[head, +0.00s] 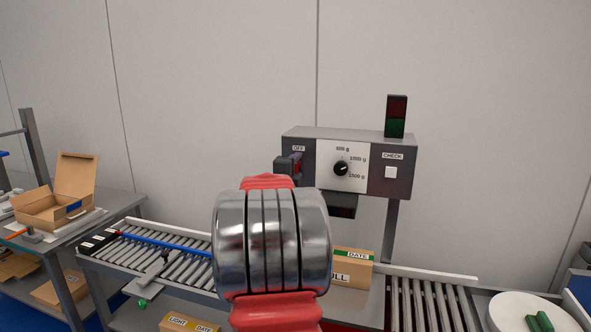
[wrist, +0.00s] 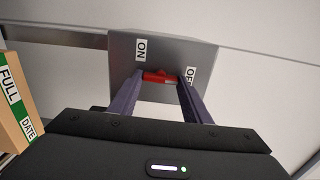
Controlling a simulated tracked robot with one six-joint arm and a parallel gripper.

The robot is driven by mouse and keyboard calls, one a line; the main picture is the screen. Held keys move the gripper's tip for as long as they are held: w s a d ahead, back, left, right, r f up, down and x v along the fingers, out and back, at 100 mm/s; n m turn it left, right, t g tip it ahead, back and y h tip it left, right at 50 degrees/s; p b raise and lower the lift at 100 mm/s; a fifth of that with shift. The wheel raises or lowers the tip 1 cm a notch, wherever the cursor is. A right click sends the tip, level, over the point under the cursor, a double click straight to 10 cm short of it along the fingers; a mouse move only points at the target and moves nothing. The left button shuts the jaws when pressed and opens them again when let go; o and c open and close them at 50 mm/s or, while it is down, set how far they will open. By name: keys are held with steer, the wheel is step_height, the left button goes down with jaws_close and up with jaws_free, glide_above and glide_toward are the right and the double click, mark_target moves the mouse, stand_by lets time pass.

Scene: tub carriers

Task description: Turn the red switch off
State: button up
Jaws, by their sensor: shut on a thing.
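The red switch (wrist: 161,75) sits on the side of a grey control box (wrist: 122,48), between an ON label (wrist: 141,49) and an OFF label (wrist: 190,76). My gripper (wrist: 161,82) has its two dark fingers shut on the red switch, one fingertip at each end of it. In the head view my gripper (head: 289,165) is at the left end of the control box (head: 353,134), just below its OFF label. My own arm hides much of this spot there, and I cannot tell which way the switch is set.
The box front has a black dial (head: 341,168) and a CHECK button (head: 391,172). A two-light signal (head: 396,117) stands on top. Below are a roller conveyor (head: 165,262) and a cardboard box marked FULL (head: 352,270). A white round table (head: 522,309) is at right.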

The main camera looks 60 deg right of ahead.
steer(key=shift+s+d+f, duration=0.1)
steer(key=shift+s+f, duration=0.05)
steer(key=shift+s, duration=0.05)
steer(key=o, duration=0.7)
steer(key=shift+c, duration=0.2)
steer(key=o, duration=0.4)
steer(key=shift+w, duration=0.1)
steer(key=a, duration=0.4)
steer(key=s+a, duration=0.1)
steer(key=a, duration=0.4)
steer(key=s+a, duration=0.1)
steer(key=a, duration=0.3)
steer(key=shift+a, duration=0.4)
